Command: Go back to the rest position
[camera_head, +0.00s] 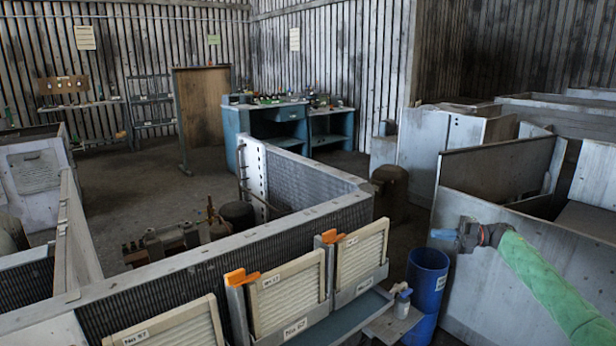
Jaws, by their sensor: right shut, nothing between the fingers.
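My right gripper (446,235) shows at the right of the head view, at the end of an arm in a green sleeve that comes in from the lower right. Its small bluish fingers point left and are shut with nothing between them. It appears above and just right of a blue barrel (428,283), apart from the filter panels. My left gripper is not in view.
Pleated filters (361,252) with orange clips stand in a rack at the front, beside a metal housing wall (220,252). A white bottle (402,304) stands by the barrel. Grey metal casings (495,170) fill the right. A blue workbench (270,125) stands behind open floor.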

